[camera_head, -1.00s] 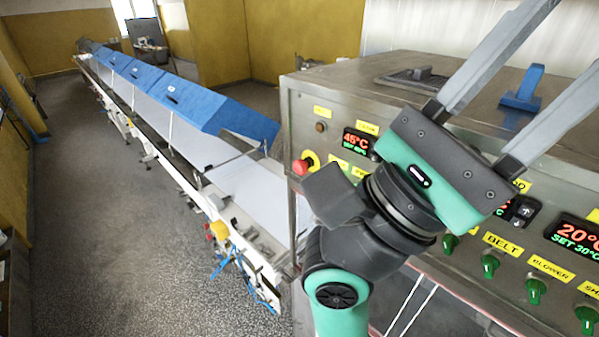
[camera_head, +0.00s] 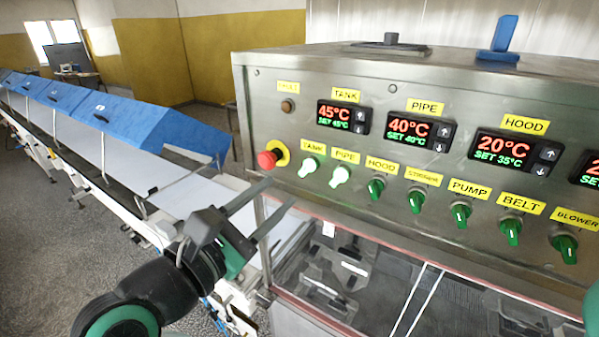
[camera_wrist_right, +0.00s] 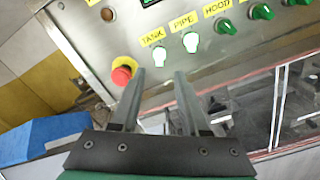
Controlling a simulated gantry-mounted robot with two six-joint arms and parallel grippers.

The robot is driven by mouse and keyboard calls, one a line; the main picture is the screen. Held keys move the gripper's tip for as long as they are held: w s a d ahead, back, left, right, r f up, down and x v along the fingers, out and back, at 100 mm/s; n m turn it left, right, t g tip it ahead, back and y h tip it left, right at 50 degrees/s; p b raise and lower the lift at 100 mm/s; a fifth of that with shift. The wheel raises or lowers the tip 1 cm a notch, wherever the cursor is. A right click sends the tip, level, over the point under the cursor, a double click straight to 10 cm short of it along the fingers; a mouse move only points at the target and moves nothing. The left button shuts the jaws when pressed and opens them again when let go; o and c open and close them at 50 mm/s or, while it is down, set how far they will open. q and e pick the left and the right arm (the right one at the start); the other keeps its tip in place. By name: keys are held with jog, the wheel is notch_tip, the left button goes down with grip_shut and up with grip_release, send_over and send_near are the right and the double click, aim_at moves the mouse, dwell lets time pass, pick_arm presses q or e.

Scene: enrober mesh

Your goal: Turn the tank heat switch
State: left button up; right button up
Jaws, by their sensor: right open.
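The tank heat switch (camera_head: 308,167) is a lit, whitish-green knob under the yellow TANK label (camera_head: 313,146) on the steel control panel. It also shows in the right wrist view (camera_wrist_right: 160,57). The similar lit pipe switch (camera_head: 340,175) is just to its right. My right gripper (camera_head: 282,194) is open and empty, below and to the left of the tank switch in the head view. In the right wrist view its two fingers (camera_wrist_right: 158,76) point up toward the panel, their tips just below the tank and pipe switches and apart from them. My left gripper is not in view.
A red emergency button (camera_head: 267,160) on a yellow ring sits close left of the tank switch. Several unlit green knobs, such as the hood switch (camera_head: 376,188), continue to the right. The tank display (camera_head: 342,117) reads 45°C. The blue-covered conveyor (camera_head: 130,125) stretches away at left.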

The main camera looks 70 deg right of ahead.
aim_at(304, 169)
jog(key=d, duration=0.3)
jog(key=s+d+p, duration=0.1)
jog(key=d, duration=0.5)
jog(key=shift+s+p, duration=0.2)
jog(key=shift+p, duration=0.2)
grip_shut()
